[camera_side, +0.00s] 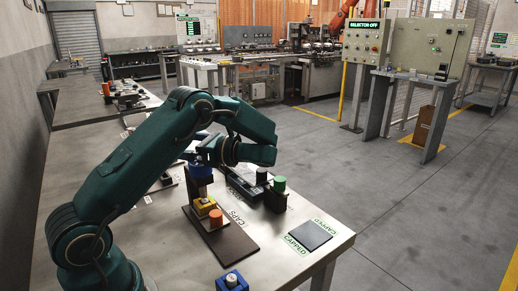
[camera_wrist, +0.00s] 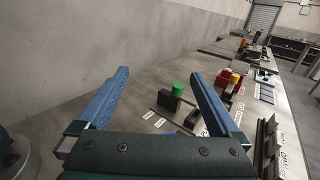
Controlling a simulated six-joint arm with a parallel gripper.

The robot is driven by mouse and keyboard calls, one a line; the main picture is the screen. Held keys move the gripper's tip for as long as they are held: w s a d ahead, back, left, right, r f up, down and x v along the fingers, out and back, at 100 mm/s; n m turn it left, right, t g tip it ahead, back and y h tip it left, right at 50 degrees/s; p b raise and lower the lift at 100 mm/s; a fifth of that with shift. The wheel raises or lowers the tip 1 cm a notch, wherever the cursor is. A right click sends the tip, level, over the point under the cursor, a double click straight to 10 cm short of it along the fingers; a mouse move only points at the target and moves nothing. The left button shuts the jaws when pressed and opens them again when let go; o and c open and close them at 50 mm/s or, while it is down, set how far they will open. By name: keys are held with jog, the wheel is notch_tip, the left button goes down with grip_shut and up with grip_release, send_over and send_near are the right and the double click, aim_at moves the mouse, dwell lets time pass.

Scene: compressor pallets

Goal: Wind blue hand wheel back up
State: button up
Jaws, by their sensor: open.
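My gripper (camera_side: 189,154) is just above and behind the wheel, partly hidden by my own wrist. The wheel does not show there. I cannot tell whether my gripper touches it.
Green-topped parts (camera_side: 279,184) stand in a black holder right of the press. A dark square pad (camera_side: 310,235) marked CAPPED lies near the table edge.

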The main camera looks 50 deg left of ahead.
jog(key=s+a+r, duration=0.2)
jog(key=s+r, duration=0.3)
jog(key=s, duration=0.3)
jog(key=shift+s+a, duration=0.15)
jog(key=shift+a, duration=0.2)
jog(key=shift+r, duration=0.2)
notch_tip(320, 180, up, 4)
jog(key=r+m+t+y, duration=0.1)
jog(key=m+t+y, duration=0.3)
jog(key=m+t, duration=0.5)
send_over(205, 169)
jog(key=n+t, duration=0.2)
jog(key=shift+g, duration=0.3)
jog(key=f, duration=1.5)
jog(key=shift+a+f, duration=0.25)
jog(key=shift+a, duration=0.15)
jog(key=shift+f, duration=0.25)
jog(key=shift+a, duration=2.55)
